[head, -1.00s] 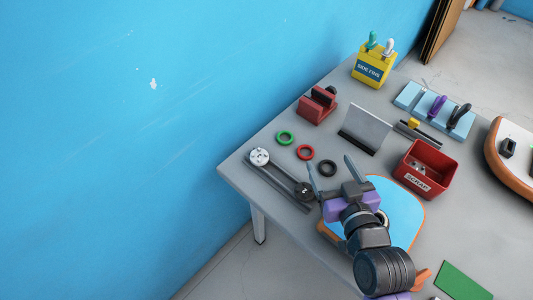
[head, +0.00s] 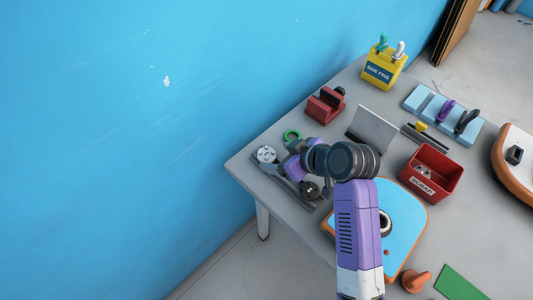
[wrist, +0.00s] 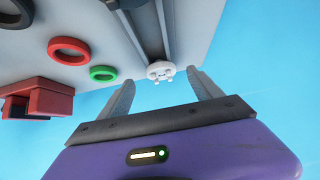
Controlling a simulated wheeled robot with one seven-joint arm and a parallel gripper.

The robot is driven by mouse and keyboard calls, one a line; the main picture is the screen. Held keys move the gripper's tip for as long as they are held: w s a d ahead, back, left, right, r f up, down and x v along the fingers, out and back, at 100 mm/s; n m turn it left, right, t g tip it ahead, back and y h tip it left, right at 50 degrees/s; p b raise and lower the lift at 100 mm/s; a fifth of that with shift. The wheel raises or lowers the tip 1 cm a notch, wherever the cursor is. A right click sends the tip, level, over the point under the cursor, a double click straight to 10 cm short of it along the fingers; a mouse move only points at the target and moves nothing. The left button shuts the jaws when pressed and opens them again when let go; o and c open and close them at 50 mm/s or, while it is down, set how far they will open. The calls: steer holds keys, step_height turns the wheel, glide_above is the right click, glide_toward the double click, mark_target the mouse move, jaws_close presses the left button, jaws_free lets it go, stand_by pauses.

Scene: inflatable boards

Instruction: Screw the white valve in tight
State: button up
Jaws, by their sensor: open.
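The white valve (head: 265,154) sits at the far left end of a grey slotted rail (head: 290,186) on the table. In the wrist view the white valve (wrist: 161,70) shows its round holed face between and just beyond my fingertips. My gripper (head: 272,167) is open, reaches low over the rail's left end, and holds nothing; its two fingers also show in the wrist view (wrist: 160,79). A blue board (head: 405,205) with an orange edge lies under my arm. Its dark round opening (head: 385,222) is partly hidden by my arm.
A green ring (head: 292,135) lies near the rail; a red ring (wrist: 70,50) and a black ring (wrist: 14,12) show in the wrist view. A red scrap bin (head: 432,172) and a grey upright plate (head: 373,130) stand right.

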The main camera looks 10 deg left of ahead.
mark_target(268, 155)
steer(key=p+x, duration=0.1)
steer(key=x, duration=0.4)
steer(key=shift+r, duration=0.1)
steer(key=c, duration=1.4)
